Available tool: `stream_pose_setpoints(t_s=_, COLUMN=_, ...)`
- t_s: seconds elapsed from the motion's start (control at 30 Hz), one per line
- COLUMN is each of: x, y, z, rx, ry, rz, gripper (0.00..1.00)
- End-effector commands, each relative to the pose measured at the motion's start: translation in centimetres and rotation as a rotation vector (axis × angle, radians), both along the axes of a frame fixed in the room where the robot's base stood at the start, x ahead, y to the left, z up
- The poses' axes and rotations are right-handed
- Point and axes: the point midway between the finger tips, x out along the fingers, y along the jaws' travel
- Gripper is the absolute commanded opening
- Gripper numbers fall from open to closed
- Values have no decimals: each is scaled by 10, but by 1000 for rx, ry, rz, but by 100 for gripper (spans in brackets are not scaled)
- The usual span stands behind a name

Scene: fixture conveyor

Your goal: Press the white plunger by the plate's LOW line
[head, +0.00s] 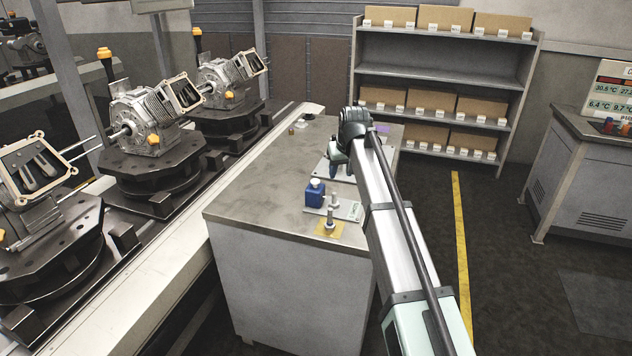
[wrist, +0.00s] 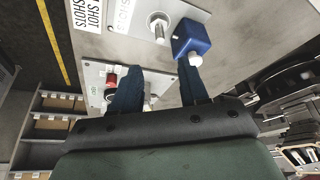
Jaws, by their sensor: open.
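A blue block (head: 315,194) with a white plunger (head: 316,183) on top stands on the bench, beside a pale plate (head: 346,209). In the wrist view the blue block (wrist: 191,38) and its white plunger (wrist: 196,59) show close to my right-hand fingertip; I cannot tell whether they touch. A LOW line is not readable. My gripper (wrist: 157,72) is open and empty, its two dark blue fingers apart above the bench. In the head view my gripper (head: 338,158) is small and partly hidden by my arm, beyond the blue block.
Metal posts stand on the pale plate (wrist: 130,20) and a yellow plate (head: 329,230). A second plate (wrist: 95,72) carries a red button (wrist: 112,80) and another post. The bench's left part (head: 265,185) is clear. A conveyor with engine fixtures (head: 150,165) runs along the left.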

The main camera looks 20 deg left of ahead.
Motion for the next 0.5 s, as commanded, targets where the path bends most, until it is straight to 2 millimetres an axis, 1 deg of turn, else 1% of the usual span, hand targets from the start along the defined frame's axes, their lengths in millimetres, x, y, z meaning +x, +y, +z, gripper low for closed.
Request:
stream_pose_setpoints(t_s=0.03, x=0, y=0, z=0, rx=0, ry=0, rz=0, gripper=38)
stream_pose_setpoints(t_s=0.07, x=0, y=0, z=0, rx=0, ry=0, rz=0, gripper=36)
stream_pose_setpoints(t_s=0.43, x=0, y=0, z=0, rx=0, ry=0, rz=0, gripper=0)
stream_pose_setpoints(t_s=0.5, x=0, y=0, z=0, rx=0, ry=0, rz=0, gripper=0)
